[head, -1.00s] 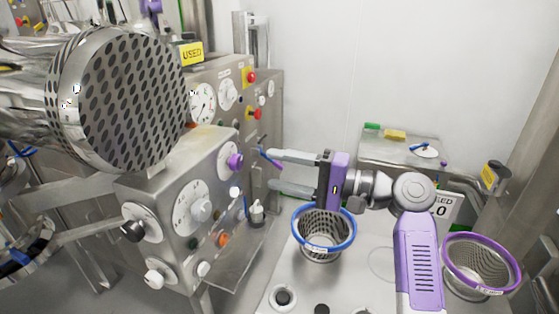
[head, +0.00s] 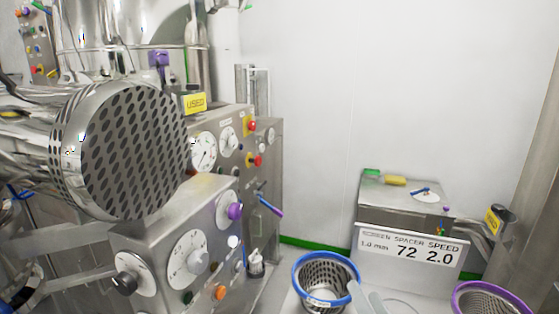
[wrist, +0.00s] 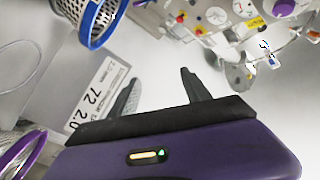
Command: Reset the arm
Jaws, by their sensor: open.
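My gripper (wrist: 160,77) shows in the wrist view with its two grey fingers well apart and nothing between them. Its purple body fills the bottom of that view. In the head view the arm is mostly out of the picture; a pale grey shape at the bottom edge, beside the blue-rimmed basket, may be part of my fingers, but I cannot tell.
The blue-rimmed mesh basket (head: 326,272) and a purple-rimmed basket (head: 490,300) stand low in the head view. A sign reading 72 2.0 (head: 410,247) stands behind. A machine with dials (head: 187,245) and a perforated drum (head: 125,150) take the left side.

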